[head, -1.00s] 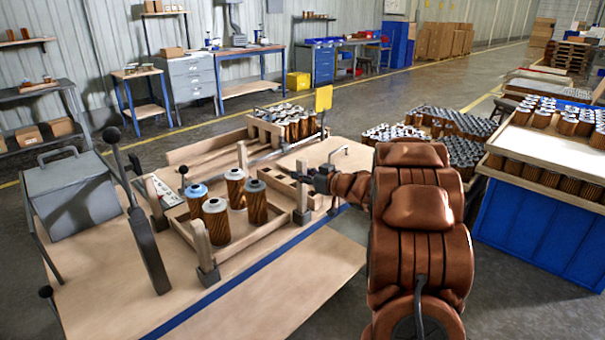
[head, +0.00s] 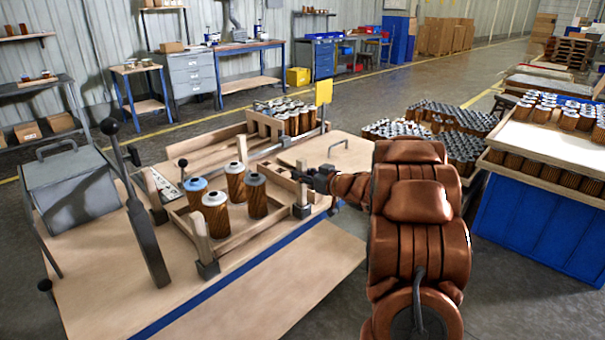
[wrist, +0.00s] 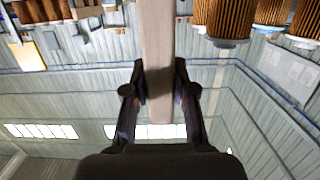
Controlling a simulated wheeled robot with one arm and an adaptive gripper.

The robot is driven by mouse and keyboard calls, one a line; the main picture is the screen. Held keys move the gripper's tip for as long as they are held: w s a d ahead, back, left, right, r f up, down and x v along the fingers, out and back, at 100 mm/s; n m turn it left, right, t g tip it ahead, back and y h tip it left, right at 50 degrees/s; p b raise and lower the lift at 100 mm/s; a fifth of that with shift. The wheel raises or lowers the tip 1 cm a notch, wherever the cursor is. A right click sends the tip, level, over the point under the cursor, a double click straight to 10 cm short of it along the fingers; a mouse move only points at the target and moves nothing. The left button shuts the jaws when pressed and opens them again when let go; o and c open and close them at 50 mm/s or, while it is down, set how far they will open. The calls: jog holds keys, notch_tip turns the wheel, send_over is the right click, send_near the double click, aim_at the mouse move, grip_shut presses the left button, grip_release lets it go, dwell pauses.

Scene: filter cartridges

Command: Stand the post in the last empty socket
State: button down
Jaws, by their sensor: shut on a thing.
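My gripper (head: 312,176) is shut on a pale wooden post (head: 301,189) at the right corner of the wooden tray. The post also shows between the fingers (wrist: 157,85) in the wrist view (wrist: 157,40), gripped near one end. It looks upright over the dark corner socket (head: 303,211); whether it is fully seated I cannot tell. Three similar posts stand at the other corners: front (head: 203,240), left (head: 155,190) and back (head: 242,150). Several pleated filter cartridges (head: 216,218) stand inside the tray, close to the held post.
A tall dark lever (head: 140,215) and a grey lidded box (head: 70,190) stand at the left of the bench. A yellow sign (head: 324,92) rises behind my gripper. A cartridge crate (head: 262,125) is at the back. The bench front (head: 265,285) is bare.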

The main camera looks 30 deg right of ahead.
jog(key=shift+f, duration=0.65)
jog(key=c, duration=0.9)
grip_release()
jog(key=shift+o, duration=0.2)
jog(key=v, duration=1.2)
jog(key=shift+d, duration=0.1)
